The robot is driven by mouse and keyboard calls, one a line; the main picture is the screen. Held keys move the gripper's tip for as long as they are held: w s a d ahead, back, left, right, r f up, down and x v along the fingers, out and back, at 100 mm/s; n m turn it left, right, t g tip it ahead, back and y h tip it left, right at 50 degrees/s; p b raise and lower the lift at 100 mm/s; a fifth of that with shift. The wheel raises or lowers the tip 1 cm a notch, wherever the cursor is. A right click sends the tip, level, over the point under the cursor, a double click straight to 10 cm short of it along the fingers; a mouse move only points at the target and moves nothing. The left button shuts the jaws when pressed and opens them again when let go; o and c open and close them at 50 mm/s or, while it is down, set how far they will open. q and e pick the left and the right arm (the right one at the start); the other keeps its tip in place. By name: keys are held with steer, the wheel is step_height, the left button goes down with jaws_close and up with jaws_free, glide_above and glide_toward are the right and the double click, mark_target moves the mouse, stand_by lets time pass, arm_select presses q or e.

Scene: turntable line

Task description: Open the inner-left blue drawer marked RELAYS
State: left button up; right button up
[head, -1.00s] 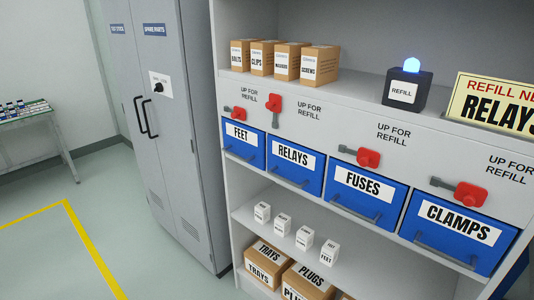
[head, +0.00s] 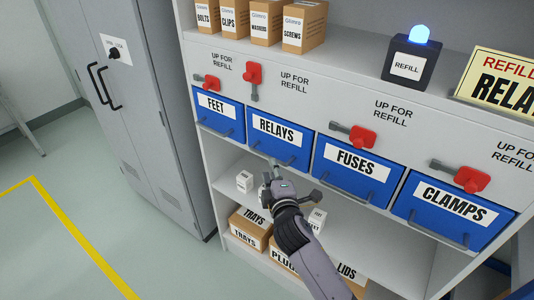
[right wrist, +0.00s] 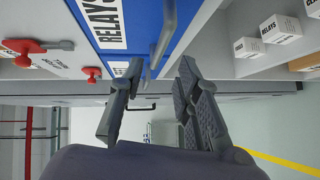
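The blue RELAYS drawer (head: 300,146) sits second from the left in the row, its front flush with its neighbours. It also shows in the right wrist view (right wrist: 142,22), with its grey bar handle (right wrist: 165,40). My right gripper (head: 288,180) is just below and in front of this drawer in the head view. In the right wrist view my right gripper (right wrist: 160,70) is open and empty, its fingers on either side of the handle's line. I cannot tell whether they touch it. My left gripper is not in view.
The FEET (head: 216,122), FUSES (head: 350,185) and CLAMPS (head: 445,228) drawers are beside it. The red lever (head: 253,73) above RELAYS stands upright; the others lie sideways. Small white boxes (head: 244,181) stand on the shelf below. A grey cabinet (head: 150,90) stands left.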

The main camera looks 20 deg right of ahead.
mark_target(267, 155)
steer(key=w, duration=0.5)
steer(key=w+f, duration=0.1)
steer(key=w, duration=0.1)
steer(key=shift+w+d+p, duration=0.2)
steer(key=shift+d+p, duration=0.15)
steer(key=shift+d, duration=0.05)
steer(key=shift+w, duration=0.15)
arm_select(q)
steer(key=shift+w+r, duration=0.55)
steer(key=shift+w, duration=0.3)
arm_select(e)
steer(key=shift+c, duration=0.3)
jaws_close()
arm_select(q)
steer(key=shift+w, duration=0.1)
